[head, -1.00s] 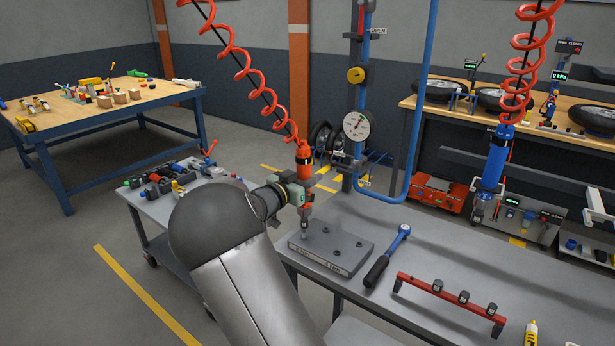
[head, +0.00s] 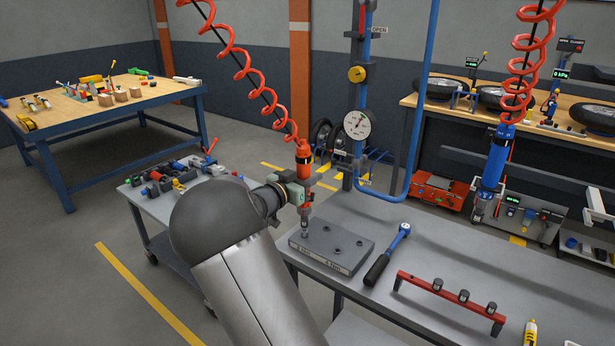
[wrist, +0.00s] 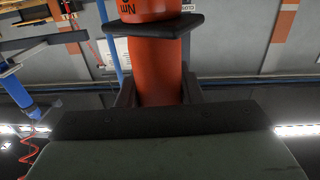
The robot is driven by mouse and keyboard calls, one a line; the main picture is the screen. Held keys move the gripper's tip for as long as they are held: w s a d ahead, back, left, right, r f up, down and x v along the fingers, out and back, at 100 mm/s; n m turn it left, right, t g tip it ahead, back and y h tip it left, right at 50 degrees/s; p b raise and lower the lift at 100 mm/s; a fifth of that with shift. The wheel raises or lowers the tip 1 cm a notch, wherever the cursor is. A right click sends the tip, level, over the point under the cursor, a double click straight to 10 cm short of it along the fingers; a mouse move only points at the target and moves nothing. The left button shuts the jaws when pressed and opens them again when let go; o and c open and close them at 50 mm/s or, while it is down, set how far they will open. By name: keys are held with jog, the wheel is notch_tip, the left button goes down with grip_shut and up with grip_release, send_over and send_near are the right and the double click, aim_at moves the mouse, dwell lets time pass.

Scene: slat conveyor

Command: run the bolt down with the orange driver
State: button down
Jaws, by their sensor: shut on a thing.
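The orange driver (head: 304,155) hangs upright from a red coiled hose. My gripper (head: 303,192) is shut around its body. In the wrist view the orange driver (wrist: 158,68) stands between the dark fingers of my gripper (wrist: 158,92). The driver's grey socket end (head: 304,230) points down at the left part of the grey plate (head: 340,248) on the bench. Dark bolts or holes (head: 361,243) show on the plate. The bolt under the socket is hidden, and I cannot tell whether the socket touches it.
A torque wrench (head: 387,255) lies right of the plate, and a red rack (head: 450,300) with several sockets stands further right. A blue driver (head: 492,160) hangs at the right. A tool cart (head: 150,215) stands behind my arm. The bench (head: 480,250) has bare room.

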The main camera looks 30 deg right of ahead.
jog(key=shift+f+b, duration=0.45)
jog(key=shift+f, duration=0.5)
dwell(1.0)
jog(key=shift+f+p, duration=0.45)
jog(key=shift+f, duration=0.3)
dwell(1.8)
jog(key=shift+r+p, duration=0.3)
dwell(0.7)
jog(key=shift+d, duration=0.15)
